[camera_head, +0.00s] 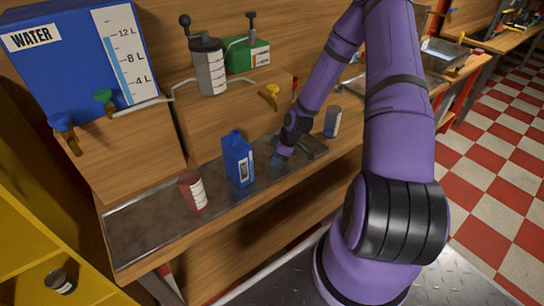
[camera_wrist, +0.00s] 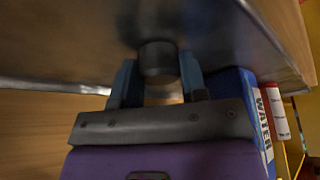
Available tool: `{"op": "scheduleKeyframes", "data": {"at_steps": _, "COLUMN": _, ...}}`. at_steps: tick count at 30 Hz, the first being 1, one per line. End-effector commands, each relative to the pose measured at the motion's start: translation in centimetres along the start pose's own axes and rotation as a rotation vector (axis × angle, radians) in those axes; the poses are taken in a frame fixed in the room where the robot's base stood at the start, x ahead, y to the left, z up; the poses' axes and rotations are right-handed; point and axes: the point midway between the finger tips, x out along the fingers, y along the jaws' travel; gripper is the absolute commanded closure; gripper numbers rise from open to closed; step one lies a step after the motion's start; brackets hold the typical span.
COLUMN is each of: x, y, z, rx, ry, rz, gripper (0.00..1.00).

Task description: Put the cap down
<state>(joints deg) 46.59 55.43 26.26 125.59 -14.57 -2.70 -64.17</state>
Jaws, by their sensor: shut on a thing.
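The cap (camera_wrist: 158,63) is a short dark cylinder, seen in the wrist view between the two blue fingers of my gripper (camera_wrist: 159,80). The fingers are shut on it. It is held close to the metal-topped shelf (camera_wrist: 95,45); I cannot tell whether it touches it. In the head view my gripper (camera_head: 279,157) is low over the same metal shelf (camera_head: 140,222), to the right of the blue WATER container (camera_head: 238,160). The cap cannot be made out in that view.
A red can (camera_head: 192,190) stands left of the blue container, and a dark grey can (camera_head: 332,121) stands beyond my gripper on the right. The wooden blocks behind carry a large blue water tank (camera_head: 65,70) and a grey pot (camera_head: 209,70). The shelf's left end is clear.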

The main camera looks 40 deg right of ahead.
Motion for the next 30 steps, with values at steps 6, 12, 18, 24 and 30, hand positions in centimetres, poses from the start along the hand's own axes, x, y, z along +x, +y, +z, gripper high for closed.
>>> {"op": "scheduleKeyframes", "data": {"at_steps": 6, "x": 0.2, "y": 0.0, "z": 0.0, "rx": 0.000, "ry": 0.000, "rz": -0.001, "gripper": 0.82}}
{"op": "scheduleKeyframes", "data": {"at_steps": 12, "x": 0.2, "y": 0.0, "z": 0.0, "rx": 0.000, "ry": 0.000, "rz": 0.000, "gripper": 0.35}}
{"op": "scheduleKeyframes", "data": {"at_steps": 18, "x": 0.2, "y": 0.0, "z": 0.0, "rx": 0.000, "ry": 0.000, "rz": 0.000, "gripper": 0.35}}
{"op": "scheduleKeyframes", "data": {"at_steps": 24, "x": -1.2, "y": 0.2, "z": -0.1, "rx": 0.000, "ry": 0.002, "rz": 0.004, "gripper": 0.35}}
{"op": "scheduleKeyframes", "data": {"at_steps": 30, "x": -4.9, "y": 0.2, "z": 0.0, "rx": 0.002, "ry": 0.001, "rz": 0.005, "gripper": 0.35}}
